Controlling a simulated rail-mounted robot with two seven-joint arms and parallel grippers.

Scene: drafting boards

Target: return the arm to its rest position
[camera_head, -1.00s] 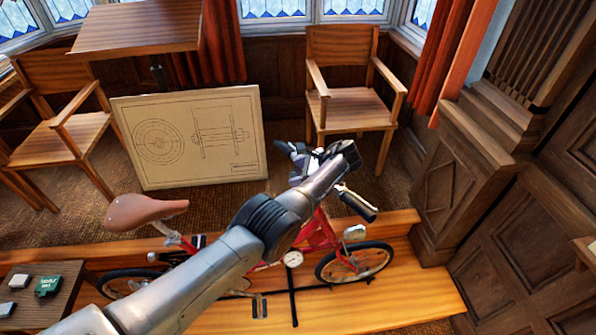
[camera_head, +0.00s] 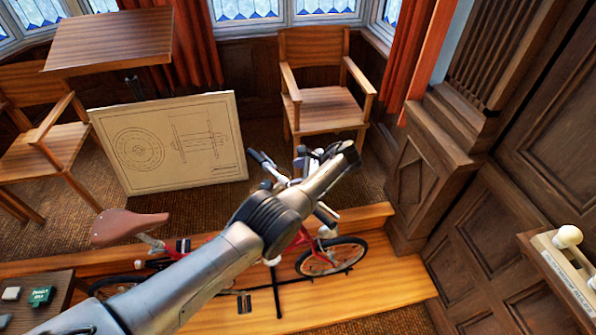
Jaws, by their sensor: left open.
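My left arm (camera_head: 190,275) reaches from the bottom left up across the middle of the head view. My left gripper (camera_head: 345,155) is at its far end, open, with nothing seen between its fingers. It shows in front of the handlebar area of a red bicycle (camera_head: 318,262); I cannot tell how far apart they are. The arm hides much of the bicycle's frame. My right gripper is not in view.
The bicycle stands on a wooden platform (camera_head: 385,295). A drawing board (camera_head: 215,165) leans behind it. Wooden chairs (camera_head: 325,105) and a tilted desk (camera_head: 110,38) stand at the back. A side table (camera_head: 50,290) holds small items. A pale panel with a knob (camera_head: 567,237) is at right.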

